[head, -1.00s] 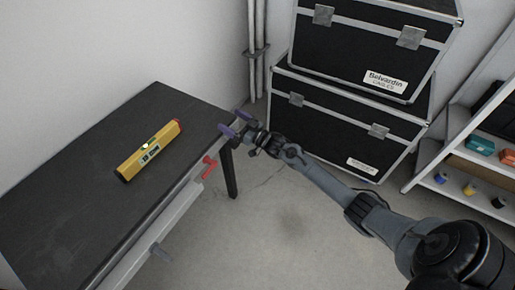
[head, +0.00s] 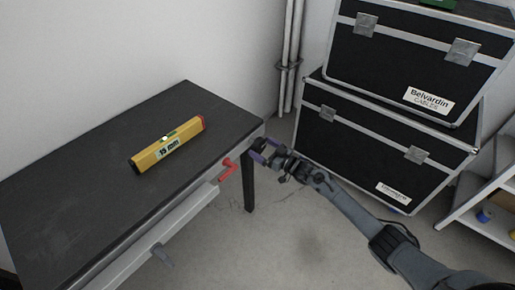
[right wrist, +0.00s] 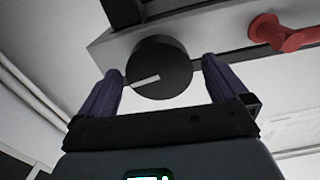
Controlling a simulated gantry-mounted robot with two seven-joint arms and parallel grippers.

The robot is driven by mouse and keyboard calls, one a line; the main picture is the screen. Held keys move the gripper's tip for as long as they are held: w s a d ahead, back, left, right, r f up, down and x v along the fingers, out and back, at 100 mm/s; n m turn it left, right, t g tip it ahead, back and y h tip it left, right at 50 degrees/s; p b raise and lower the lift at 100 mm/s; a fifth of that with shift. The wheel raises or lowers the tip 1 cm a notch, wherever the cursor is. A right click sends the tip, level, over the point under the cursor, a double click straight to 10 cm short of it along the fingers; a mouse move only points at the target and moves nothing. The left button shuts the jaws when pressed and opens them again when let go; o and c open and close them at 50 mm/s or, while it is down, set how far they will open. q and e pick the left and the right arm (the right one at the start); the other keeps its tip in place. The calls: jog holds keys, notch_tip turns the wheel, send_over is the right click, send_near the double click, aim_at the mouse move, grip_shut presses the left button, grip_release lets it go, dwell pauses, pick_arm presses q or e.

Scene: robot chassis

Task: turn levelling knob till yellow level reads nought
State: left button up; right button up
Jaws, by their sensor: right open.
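The yellow level (head: 150,156) lies on the dark table top (head: 95,175). Its green vial shows on top, but the bubble is too small to read. A small label on its side seems to show 15 and blurred letters. My right gripper (head: 265,151) is open at the table's near right corner. In the right wrist view its two purple fingers stand on either side of a round black knob (right wrist: 165,62) with a white pointer line slanting to the lower left. I cannot tell whether the fingers touch it. The knob is hidden in the head view. My left gripper is out of view.
A red crank handle (head: 230,168) sticks out of the table's front edge beside my right gripper; it also shows in the right wrist view (right wrist: 285,34). Stacked black cases (head: 365,150) and a shelf (head: 470,205) stand right.

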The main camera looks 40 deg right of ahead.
aim_at(261, 147)
jog(key=shift+b+x, duration=0.5)
jog(key=shift+x, duration=1.1)
jog(key=c, duration=1)
